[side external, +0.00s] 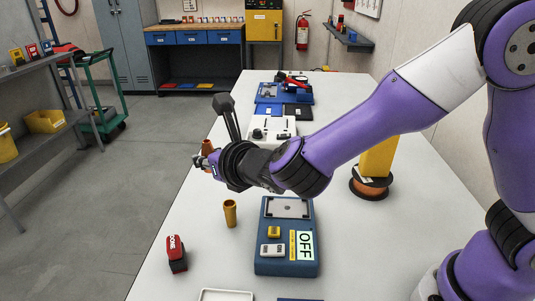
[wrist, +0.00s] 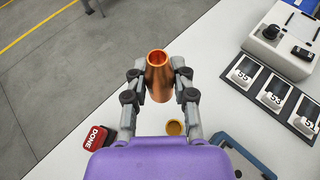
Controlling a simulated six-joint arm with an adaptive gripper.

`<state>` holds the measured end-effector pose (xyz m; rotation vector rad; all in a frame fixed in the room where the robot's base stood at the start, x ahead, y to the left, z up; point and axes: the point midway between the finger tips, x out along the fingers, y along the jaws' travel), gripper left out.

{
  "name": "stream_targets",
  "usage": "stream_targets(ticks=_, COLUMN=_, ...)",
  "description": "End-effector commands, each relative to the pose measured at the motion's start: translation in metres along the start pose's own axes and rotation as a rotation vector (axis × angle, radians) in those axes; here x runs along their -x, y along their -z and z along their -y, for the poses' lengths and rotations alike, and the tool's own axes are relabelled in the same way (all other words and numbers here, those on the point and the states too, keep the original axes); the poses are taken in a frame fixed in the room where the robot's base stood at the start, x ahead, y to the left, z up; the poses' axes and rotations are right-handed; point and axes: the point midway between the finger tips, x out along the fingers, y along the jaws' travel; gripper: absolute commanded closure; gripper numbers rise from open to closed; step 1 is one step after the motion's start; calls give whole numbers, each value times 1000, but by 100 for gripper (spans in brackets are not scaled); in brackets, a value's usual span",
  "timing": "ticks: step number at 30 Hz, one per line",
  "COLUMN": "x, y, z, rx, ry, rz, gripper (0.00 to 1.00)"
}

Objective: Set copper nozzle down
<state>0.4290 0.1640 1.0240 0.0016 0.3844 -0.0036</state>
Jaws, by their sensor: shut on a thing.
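The copper nozzle (wrist: 159,82) is a shiny, tapered copper tube with an open end. In the wrist view it sits between the two fingers of my gripper (wrist: 158,76), which is shut on it. In the side view my gripper (side external: 206,161) is near the table's left edge, and part of the copper nozzle (side external: 208,147) shows above it. The nozzle's lower end is hidden there, so I cannot tell its height over the table. A yellow brass nozzle (side external: 230,213) stands upright on the table, apart from my gripper; it also shows in the wrist view (wrist: 175,128).
A red DONE block (side external: 176,254) lies near the left edge of the white table (side external: 190,220). A blue box with an OFF sign (side external: 287,262) stands right of the brass nozzle. Numbered plates (wrist: 271,97) and a white device (wrist: 282,42) lie right. A spool (side external: 371,188) stands farther right.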

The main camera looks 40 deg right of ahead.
Motion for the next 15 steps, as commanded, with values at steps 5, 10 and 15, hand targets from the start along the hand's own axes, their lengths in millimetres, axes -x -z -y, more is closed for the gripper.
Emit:
stream_targets(ticks=5, x=-32, y=14, z=30, rx=-1, ry=9, rz=-5, gripper=100)
stream_targets(ticks=10, x=-67, y=28, z=64, rx=-2, ry=7, rz=-4, gripper=100)
stream_targets(ticks=15, x=-88, y=35, z=83, rx=-2, ry=3, rz=-3, gripper=100)
